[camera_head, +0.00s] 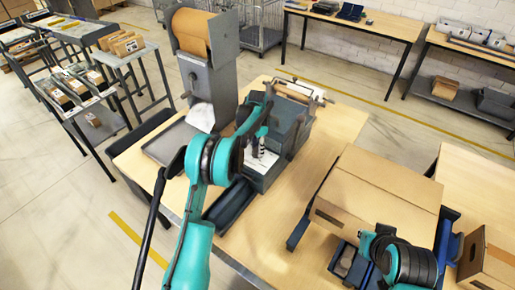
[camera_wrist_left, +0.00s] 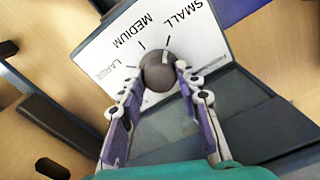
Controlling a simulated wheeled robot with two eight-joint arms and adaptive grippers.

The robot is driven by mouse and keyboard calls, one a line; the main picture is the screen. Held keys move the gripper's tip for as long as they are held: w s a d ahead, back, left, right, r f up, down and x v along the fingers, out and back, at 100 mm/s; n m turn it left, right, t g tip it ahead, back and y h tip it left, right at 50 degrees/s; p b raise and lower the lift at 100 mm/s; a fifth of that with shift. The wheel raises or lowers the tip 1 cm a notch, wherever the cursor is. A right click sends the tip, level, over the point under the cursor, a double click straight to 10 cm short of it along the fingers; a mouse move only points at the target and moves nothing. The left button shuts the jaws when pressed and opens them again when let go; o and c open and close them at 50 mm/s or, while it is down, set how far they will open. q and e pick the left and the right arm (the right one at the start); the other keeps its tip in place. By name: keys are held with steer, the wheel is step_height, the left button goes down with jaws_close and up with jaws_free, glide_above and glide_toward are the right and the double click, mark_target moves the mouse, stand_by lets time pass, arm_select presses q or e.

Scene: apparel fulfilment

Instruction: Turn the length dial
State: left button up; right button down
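The length dial is a round dark grey knob (camera_wrist_left: 158,72) on a white plate (camera_wrist_left: 100,48) marked SMALL, MEDIUM and LARGE. A pale mark on the knob faces the tick by SMALL. In the left wrist view, the fingers of my left gripper (camera_wrist_left: 157,72) stand on either side of the knob, their tips very close to its edges. I cannot tell whether both press on it. In the head view, my left gripper (camera_head: 262,158) reaches down at the front of the grey machine (camera_head: 293,124), and my arm partly hides this area.
A tall dispenser with a brown paper roll (camera_head: 191,32) stands behind the left arm. A large cardboard box (camera_head: 375,193) is on the right of the table (camera_head: 285,222). A blue tray (camera_head: 232,205) lies beside the machine. Bare wood shows in front.

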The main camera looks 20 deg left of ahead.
arm_select(q)
steer(key=shift+c, duration=0.9)
steer(key=n+b, duration=0.1)
steer(key=n, duration=0.2)
steer(key=shift+n, duration=0.4)
steer(key=n+b, duration=0.1)
steer(key=n, duration=0.4)
steer(key=shift+n+b, duration=0.35)
steer(key=shift+n, duration=0.05)
steer(key=o, duration=1.2)
steer(key=shift+c, duration=0.2)
